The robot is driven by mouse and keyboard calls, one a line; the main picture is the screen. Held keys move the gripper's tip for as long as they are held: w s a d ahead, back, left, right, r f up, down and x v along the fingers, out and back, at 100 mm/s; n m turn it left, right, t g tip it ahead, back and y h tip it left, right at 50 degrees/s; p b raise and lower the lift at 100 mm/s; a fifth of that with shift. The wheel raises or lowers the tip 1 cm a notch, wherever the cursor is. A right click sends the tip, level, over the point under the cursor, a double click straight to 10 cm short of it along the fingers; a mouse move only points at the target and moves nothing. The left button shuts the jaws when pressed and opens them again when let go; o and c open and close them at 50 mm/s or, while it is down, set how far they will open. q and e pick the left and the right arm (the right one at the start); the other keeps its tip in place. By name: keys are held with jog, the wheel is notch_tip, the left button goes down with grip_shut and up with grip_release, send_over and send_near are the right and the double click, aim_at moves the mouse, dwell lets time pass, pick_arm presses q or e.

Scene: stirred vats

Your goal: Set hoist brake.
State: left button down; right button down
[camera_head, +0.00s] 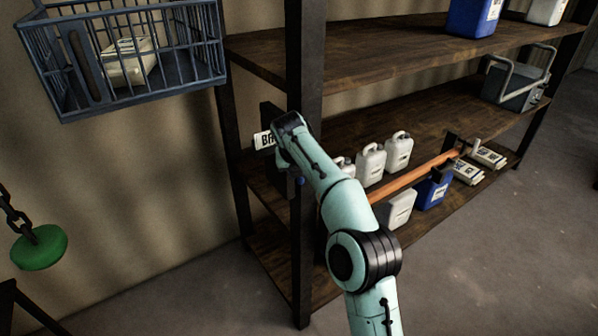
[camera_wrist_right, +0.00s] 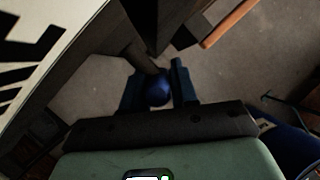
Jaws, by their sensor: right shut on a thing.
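The hoist brake has a dark plate (camera_head: 270,118) on the shelf post, with a white sign (camera_head: 262,140) beside it starting "B"; my right arm covers the rest. In the right wrist view, a dark lever ends in a round blue knob (camera_wrist_right: 158,92). My right gripper (camera_wrist_right: 156,88) is shut on this knob, one finger on each side. In the head view my arm hides most of the gripper and lever, and only a bit of blue shows below the wrist. The sign's black letters (camera_wrist_right: 35,45) loom at the left of the wrist view. My left gripper is out of view.
A green disc (camera_head: 39,247) hangs on a chain at left. The shelf (camera_head: 400,50) carries canisters (camera_head: 371,163), a grey toolbox (camera_head: 518,88) and an orange bar (camera_head: 415,175).

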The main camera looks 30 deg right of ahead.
dwell(0.5)
jog(key=c, duration=1)
grip_release()
jog(key=shift+o, duration=0.2)
jog(key=v, duration=1.3)
jog(key=shift+r, duration=0.2)
jog(key=shift+d, duration=0.1)
jog(key=shift+c, duration=0.2)
